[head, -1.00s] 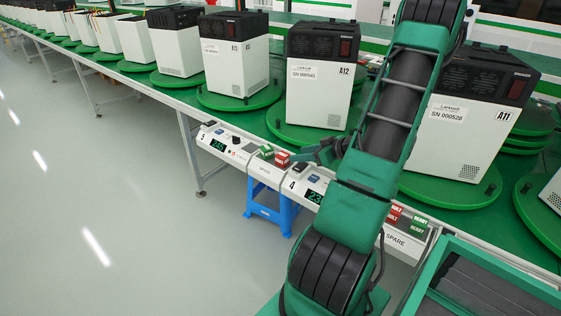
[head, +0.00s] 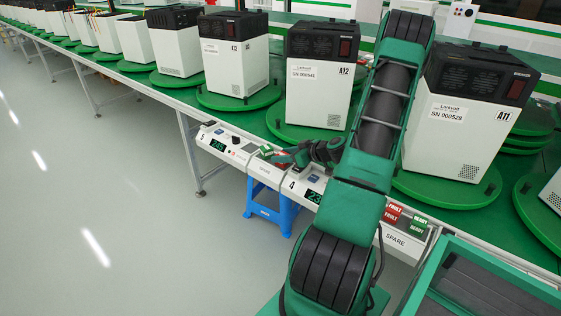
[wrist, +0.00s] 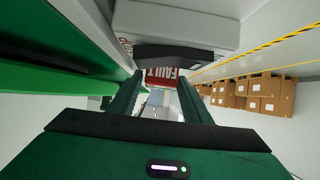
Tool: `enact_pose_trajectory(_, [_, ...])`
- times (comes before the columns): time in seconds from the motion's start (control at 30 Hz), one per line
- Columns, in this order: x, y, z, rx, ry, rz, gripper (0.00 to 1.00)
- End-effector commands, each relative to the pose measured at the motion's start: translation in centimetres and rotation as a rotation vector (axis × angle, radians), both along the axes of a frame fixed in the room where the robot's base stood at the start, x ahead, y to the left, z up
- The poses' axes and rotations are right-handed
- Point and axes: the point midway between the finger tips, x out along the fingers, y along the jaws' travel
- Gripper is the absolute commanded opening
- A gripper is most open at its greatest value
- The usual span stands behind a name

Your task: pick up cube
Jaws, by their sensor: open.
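A red cube (wrist: 161,74) marked FAULT shows in the wrist view, between the two finger ends of my gripper (wrist: 160,80). I cannot tell whether the fingers reach around it or stop just short. In the head view my gripper (head: 290,156) is low at the control panel near the number 4, seen from the side. Red cube surface (head: 281,159) shows beside its tip, partly covered. A green cube (head: 266,150) sits just left of it. More red FAULT cubes (head: 393,213) and green READY cubes (head: 419,226) sit on the SPARE panel at right. My gripper is open.
White and black machines, A12 (head: 318,95) and A11 (head: 458,140), stand on green turntables behind the panels. A blue stool (head: 270,212) is under the panel edge. Floor at left is clear. Cardboard boxes (wrist: 255,93) show at right in the wrist view.

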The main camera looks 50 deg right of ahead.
Motion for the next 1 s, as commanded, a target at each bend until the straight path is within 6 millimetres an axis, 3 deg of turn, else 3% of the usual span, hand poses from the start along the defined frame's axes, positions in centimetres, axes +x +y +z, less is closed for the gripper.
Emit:
enact_pose_trajectory(0.27, [0.7,0.0,-0.3,0.0,-0.001,-0.001,0.44])
enact_pose_trajectory(0.43, [0.7,0.0,-0.3,0.0,-0.001,-0.001,0.11])
enact_pose_trajectory(0.77, [0.7,0.0,-0.2,0.0,-0.001,-0.001,0.11])
enact_pose_trajectory(1.0, [0.7,0.0,1.4,-0.003,-0.001,0.001,0.11])
